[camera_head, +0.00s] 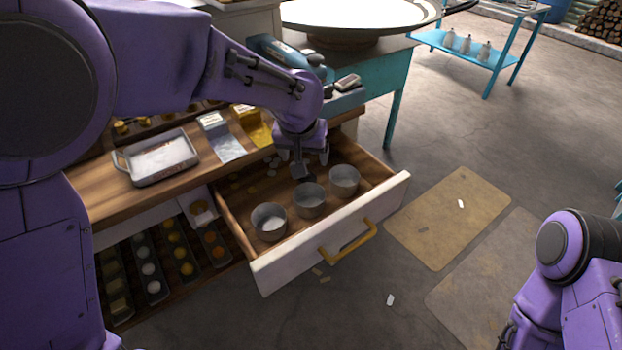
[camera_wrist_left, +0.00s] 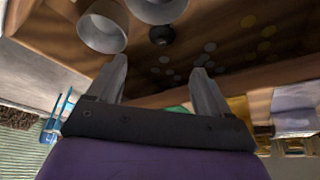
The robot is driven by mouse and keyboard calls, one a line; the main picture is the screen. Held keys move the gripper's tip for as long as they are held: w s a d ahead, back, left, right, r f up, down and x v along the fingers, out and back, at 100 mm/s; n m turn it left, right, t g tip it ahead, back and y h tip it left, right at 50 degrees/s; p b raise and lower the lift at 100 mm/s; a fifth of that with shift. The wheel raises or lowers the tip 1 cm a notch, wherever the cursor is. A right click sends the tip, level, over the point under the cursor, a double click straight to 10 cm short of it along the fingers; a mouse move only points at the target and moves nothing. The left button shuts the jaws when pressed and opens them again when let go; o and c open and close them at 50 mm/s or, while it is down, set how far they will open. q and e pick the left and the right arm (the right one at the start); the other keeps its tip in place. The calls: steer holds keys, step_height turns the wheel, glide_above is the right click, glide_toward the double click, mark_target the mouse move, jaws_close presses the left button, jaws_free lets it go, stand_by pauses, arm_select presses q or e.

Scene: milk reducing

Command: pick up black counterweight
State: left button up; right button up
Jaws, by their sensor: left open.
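The black counterweight (camera_wrist_left: 161,35) is a small dark round piece on the wooden drawer floor in the left wrist view, close to two metal cups. In the head view I cannot make it out; my left gripper seems to cover it. My left gripper (camera_head: 310,166) points down over the back part of the open drawer (camera_head: 281,271), behind the cups. In the left wrist view its two grey fingers (camera_wrist_left: 160,70) are spread with nothing between them, and the counterweight lies beyond the tips, apart from them. My right arm shows at the lower right, its gripper out of sight.
Metal cups (camera_head: 269,222), (camera_head: 309,200) and (camera_head: 344,181) stand in the drawer near its front. Several flat round discs (camera_wrist_left: 165,65) lie on its floor. A metal tray (camera_head: 160,158) sits on the counter. The yellow handle (camera_head: 348,242) sticks out in front.

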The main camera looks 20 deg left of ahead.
arm_select(q)
steer(key=x, duration=0.5)
steer(key=shift+w, duration=0.1)
steer(key=x, duration=0.6)
steer(key=shift+a, duration=0.1)
steer(key=shift+r, duration=0.15)
steer(key=shift+c, duration=0.9)
steer(key=c, duration=1.1)
